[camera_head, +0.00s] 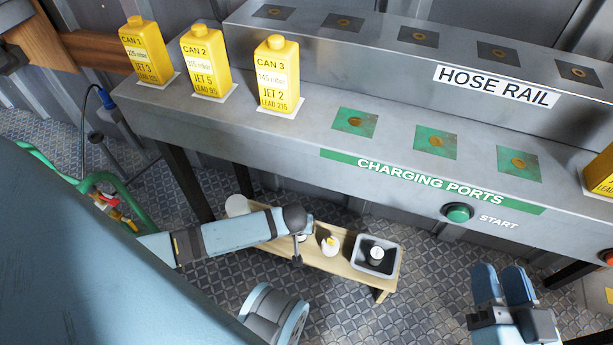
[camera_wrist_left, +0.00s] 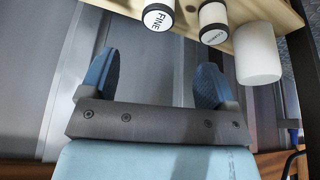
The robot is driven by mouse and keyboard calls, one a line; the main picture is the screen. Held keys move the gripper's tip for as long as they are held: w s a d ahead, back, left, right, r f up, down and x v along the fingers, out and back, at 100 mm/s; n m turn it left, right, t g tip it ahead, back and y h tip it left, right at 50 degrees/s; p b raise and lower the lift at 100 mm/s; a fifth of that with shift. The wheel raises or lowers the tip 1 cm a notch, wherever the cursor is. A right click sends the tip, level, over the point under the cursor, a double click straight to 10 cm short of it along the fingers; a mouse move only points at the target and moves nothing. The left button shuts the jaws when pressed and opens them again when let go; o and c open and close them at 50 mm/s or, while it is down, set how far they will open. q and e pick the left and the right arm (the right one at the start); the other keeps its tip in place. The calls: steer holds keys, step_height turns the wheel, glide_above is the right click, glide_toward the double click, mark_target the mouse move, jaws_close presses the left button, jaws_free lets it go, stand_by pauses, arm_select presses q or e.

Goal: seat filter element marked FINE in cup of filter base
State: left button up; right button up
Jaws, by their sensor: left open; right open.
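In the left wrist view a white cylinder with a dark-rimmed end marked FINE (camera_wrist_left: 159,17) is at the top edge, by the wooden bench. My left gripper (camera_wrist_left: 155,82) is open and empty, apart from the FINE element. In the head view, my left arm reaches over the low bench, and its fingers cannot be made out. A grey tray (camera_head: 359,262) on the bench holds a dark round piece with a pale top (camera_head: 376,254); I cannot tell whether it is the filter base. My right gripper (camera_head: 503,284) is open and empty at lower right.
Beside FINE are a similar marked cylinder (camera_wrist_left: 213,22) and a plain white cylinder (camera_wrist_left: 258,53). The wooden bench (camera_head: 341,264) stands below a metal counter (camera_head: 300,139) with yellow cans, including CAN 3 (camera_head: 276,75). Floor is clear between bench and right gripper.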

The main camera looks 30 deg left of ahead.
arm_select(q)
steer(key=b+x, duration=0.4)
steer(key=x, duration=0.4)
steer(key=shift+f, duration=0.15)
steer(key=b+x, duration=0.3)
steer(key=shift+w+f, duration=0.15)
steer(key=shift+f, duration=0.1)
steer(key=shift+w+f+b, duration=0.2)
steer(key=shift+f+b, duration=0.15)
steer(key=shift+f, duration=0.1)
steer(key=shift+r, duration=0.1)
arm_select(e)
steer(key=f+n, duration=0.1)
steer(key=w+d+f+n, duration=0.1)
steer(key=w+f+n+y, duration=0.1)
steer(key=shift+w+d+f+n, duration=0.2)
steer(key=shift+w+f+n, duration=0.1)
steer(key=shift+n, duration=0.1)
arm_select(q)
steer(key=c, duration=1)
